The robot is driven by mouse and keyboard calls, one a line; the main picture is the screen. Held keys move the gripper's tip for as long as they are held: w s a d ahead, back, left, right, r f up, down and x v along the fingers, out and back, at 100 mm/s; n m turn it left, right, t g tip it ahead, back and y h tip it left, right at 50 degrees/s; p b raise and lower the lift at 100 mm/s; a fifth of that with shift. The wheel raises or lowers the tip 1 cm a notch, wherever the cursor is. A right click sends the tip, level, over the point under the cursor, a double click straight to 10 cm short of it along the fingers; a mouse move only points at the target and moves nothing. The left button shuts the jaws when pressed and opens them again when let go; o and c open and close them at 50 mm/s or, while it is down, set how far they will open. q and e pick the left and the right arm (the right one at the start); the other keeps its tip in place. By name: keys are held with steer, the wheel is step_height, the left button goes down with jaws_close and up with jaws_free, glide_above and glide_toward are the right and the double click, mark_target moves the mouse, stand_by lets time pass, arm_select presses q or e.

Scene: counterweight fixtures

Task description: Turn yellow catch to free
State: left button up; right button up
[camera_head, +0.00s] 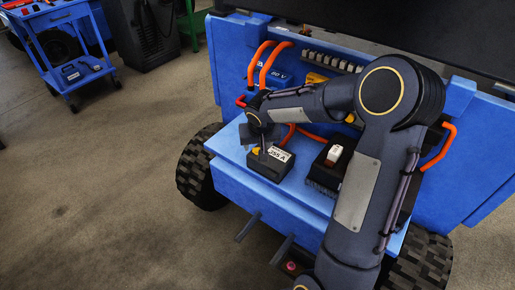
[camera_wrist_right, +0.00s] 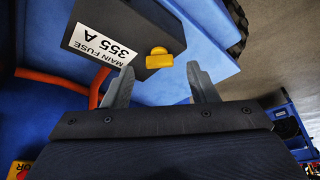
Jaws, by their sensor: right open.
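The yellow catch (camera_wrist_right: 158,58) is a small knob on the side of the dark main fuse box (camera_wrist_right: 90,40), which has a white label reading 355 A. The box also shows in the head view (camera_head: 268,172), on the blue vehicle's ledge; the catch cannot be made out there. My right gripper (camera_wrist_right: 160,69) is open and empty. In the right wrist view the catch lies between the fingertips, with a gap on each side. In the head view my right gripper (camera_head: 262,148) is at the fuse box. My left gripper is not in view.
Orange cables (camera_head: 264,68) run down to the ledge behind the box. A black block with a white and red switch (camera_head: 334,155) stands to the right. My right arm covers part of the vehicle. A blue tool cart (camera_head: 70,72) stands at the far left, with open floor in between.

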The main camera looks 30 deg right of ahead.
mark_target(257, 150)
steer(key=shift+x, duration=1.1)
steer(key=shift+c, duration=0.3)
steer(key=c, duration=0.9)
